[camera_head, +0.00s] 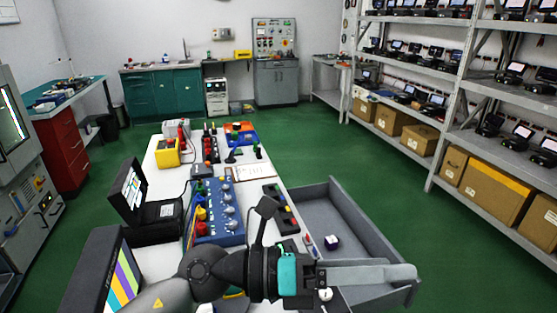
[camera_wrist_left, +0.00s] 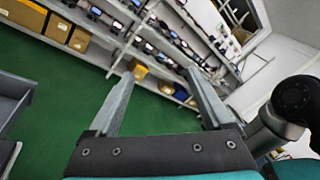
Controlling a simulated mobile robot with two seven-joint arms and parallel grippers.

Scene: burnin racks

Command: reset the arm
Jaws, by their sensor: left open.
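My left arm (camera_head: 225,268) comes in from the bottom left of the head view and reaches right over the front of the white table. My left gripper (camera_head: 408,272) points right, above the near part of the grey tray. In the left wrist view, the two grey fingers of this gripper (camera_wrist_left: 158,82) stand wide apart with nothing between them. My right gripper is in neither view.
The white table (camera_head: 165,190) holds a blue panel with knobs (camera_head: 218,222), an open black case (camera_head: 150,205) and a yellow box (camera_head: 167,153). The grey tray (camera_head: 350,205) holds a small dark object (camera_head: 332,243). Shelves (camera_head: 450,100) line the right; green floor lies clear between.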

